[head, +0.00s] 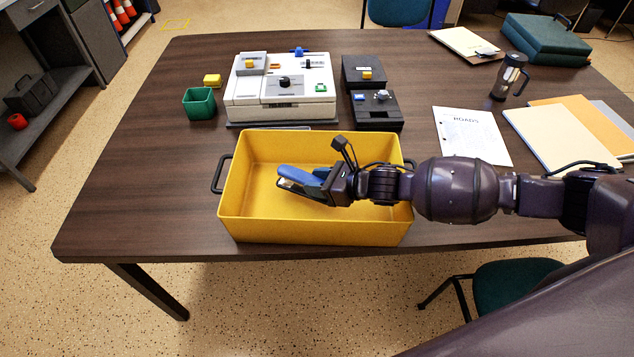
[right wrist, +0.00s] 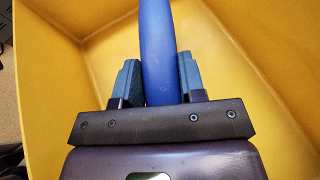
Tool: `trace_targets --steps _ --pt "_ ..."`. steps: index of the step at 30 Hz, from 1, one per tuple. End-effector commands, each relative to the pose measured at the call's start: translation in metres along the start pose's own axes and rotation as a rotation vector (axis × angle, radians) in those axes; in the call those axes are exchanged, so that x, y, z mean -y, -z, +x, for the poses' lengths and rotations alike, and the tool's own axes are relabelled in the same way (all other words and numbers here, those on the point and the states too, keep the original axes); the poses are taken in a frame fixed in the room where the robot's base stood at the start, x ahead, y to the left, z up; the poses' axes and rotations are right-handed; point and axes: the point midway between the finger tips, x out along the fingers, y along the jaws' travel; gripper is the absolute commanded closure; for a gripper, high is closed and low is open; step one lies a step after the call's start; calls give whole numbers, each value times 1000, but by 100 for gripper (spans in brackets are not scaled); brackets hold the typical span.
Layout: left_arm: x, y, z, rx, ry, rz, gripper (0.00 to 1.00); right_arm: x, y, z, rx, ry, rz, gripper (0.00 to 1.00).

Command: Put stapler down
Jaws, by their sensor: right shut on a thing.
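A blue stapler (head: 300,177) is held by my right gripper (head: 322,180) over the yellow bin (head: 250,228) on the desk. The stapler sticks out to the left of the gripper, inside the outline of the bin. In the right wrist view the blue stapler (right wrist: 157,50) sits between the two dark fingers, with the bin's yellow inside (right wrist: 245,60) around it. I cannot tell whether the stapler touches the bin's floor. My left gripper is not in view.
Behind the bin stand a white console (head: 280,95), a green cup (head: 199,103) and black boxes (head: 376,110). Papers (head: 470,136), folders (head: 555,135) and a mug (head: 508,76) lie or stand to the right. The desk (head: 130,165) left of the bin is clear.

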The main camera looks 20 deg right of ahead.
Motion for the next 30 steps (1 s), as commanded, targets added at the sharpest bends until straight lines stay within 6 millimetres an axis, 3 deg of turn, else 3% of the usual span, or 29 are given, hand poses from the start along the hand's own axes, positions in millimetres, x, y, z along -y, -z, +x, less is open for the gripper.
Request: trace_targets --steps 8,28,29,30 --pt "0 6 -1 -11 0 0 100 0 2 2 4 -1 -2 93" --pt "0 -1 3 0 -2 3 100 0 14 6 3 0 -1 93" --pt "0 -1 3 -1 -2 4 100 0 14 6 2 0 -1 58" --pt "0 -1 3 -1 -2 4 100 0 14 6 2 0 -1 52"
